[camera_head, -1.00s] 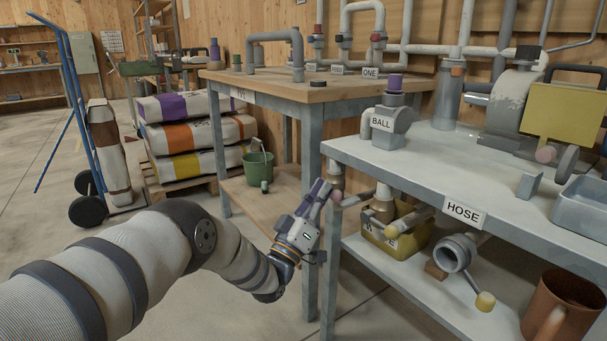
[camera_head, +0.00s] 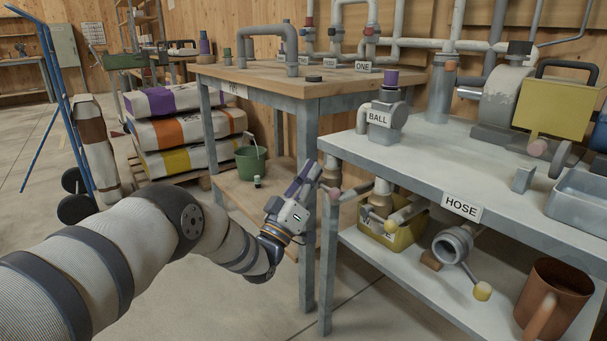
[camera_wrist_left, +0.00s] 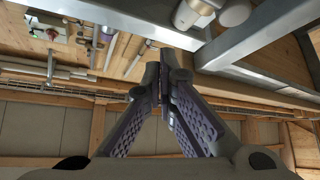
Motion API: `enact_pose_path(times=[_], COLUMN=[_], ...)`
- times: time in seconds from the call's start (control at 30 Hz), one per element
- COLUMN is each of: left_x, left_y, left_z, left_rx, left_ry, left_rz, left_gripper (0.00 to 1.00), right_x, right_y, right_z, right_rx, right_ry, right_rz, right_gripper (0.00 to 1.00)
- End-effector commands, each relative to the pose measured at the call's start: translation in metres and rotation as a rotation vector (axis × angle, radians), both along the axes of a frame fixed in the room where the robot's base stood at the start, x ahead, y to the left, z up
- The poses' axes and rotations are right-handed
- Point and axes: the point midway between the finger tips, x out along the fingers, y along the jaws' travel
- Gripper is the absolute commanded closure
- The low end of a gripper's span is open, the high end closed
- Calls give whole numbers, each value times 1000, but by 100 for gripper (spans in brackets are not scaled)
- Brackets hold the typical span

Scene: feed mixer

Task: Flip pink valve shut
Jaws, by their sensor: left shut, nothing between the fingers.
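A pink knob (camera_head: 334,193) sits at the end of a pale lever that sticks out to the left from pipework under the grey bench's left end. My left gripper (camera_head: 314,168) is shut and empty, its purple-padded fingers pointing up at the bench's left corner. The fingertips are just above and left of the pink knob; I cannot tell whether they touch anything. In the left wrist view the fingers (camera_wrist_left: 165,65) meet at their tips with nothing between them. The knob cannot be made out there. My right gripper is not in view.
The grey bench (camera_head: 420,165) and its leg stand right beside my left gripper. A wooden table (camera_head: 290,85) stands behind.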

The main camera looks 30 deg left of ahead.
Motion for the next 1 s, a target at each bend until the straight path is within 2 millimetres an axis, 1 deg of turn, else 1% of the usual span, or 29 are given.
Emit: enact_pose_path(times=[0.03,0.2,0.3,0.4,0.5,0.6,1.0], left_x=[-11,-47,-64,-76,-83,-85,-85], left_y=[1,5,6,7,8,8,8], left_z=[-4,-28,-40,-48,-53,-54,-55], left_rx=[0,-1,0,0,0,0,0], left_ry=[3,3,3,2,2,1,4], left_rz=[-1,1,1,0,-1,0,0], left_gripper=[100,100,100,100,100,100,100], right_x=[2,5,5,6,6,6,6], right_y=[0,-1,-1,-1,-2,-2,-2], right_z=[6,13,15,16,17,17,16], right_rx=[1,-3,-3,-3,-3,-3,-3], right_ry=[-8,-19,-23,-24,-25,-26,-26], right_rz=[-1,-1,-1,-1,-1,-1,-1], right_gripper=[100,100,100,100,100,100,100])
